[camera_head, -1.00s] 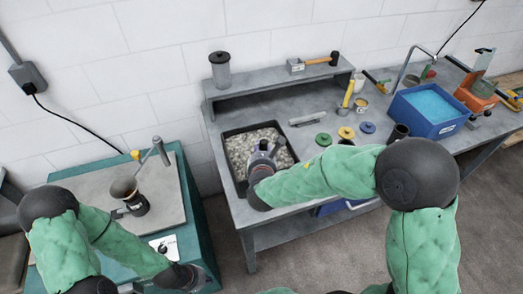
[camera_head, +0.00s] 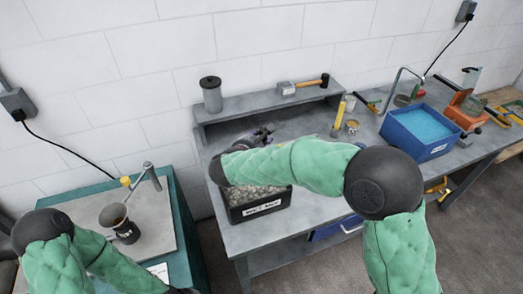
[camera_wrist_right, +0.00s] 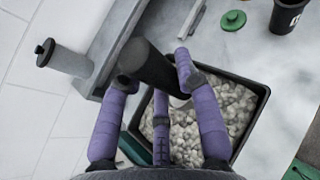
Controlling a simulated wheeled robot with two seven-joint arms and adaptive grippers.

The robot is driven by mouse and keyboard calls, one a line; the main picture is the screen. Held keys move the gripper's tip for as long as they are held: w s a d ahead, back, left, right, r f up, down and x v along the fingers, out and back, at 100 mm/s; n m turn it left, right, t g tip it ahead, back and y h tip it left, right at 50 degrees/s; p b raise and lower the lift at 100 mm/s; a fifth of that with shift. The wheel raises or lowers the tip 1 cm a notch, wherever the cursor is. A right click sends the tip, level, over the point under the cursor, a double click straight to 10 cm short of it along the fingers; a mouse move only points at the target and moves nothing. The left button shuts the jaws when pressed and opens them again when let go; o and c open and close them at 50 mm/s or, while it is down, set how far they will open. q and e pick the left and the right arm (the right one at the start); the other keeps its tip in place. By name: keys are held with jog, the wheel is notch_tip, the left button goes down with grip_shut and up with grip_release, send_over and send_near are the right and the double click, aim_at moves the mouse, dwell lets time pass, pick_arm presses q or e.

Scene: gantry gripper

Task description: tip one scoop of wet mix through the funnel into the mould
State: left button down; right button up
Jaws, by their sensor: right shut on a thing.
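The wet mix tray (camera_head: 232,214), black with a label, holds grey lumpy mix; the wrist view shows its rim (camera_wrist_right: 262,88) below my gripper. My right gripper (camera_wrist_right: 155,68), with purple fingers, is shut on a dark cylindrical part, which I take to be the scoop (camera_wrist_right: 146,62). In the head view my right gripper (camera_head: 262,134) is above the tray's far side, partly behind my forearm. Whether the scoop holds mix cannot be told. The funnel (camera_head: 113,213) stands at the dark mould (camera_head: 128,233) on the left bench. My left gripper is out of frame.
A blue bin (camera_head: 420,132) stands to the right. A bent metal post (camera_head: 145,174) rises behind the funnel. A gap separates the two benches.

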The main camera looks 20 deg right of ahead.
jog(key=shift+r, duration=0.25)
jog(key=shift+f, duration=0.3)
notch_tip(320, 180, down, 13)
jog(key=b, duration=1.1)
jog(key=shift+a+p, duration=0.55)
jog(key=shift+a, duration=3)
jog(key=d+r+p, duration=0.3)
jog(key=r+p, duration=0.9)
jog(key=r, duration=0.3)
jog(key=shift+d+r, duration=0.3)
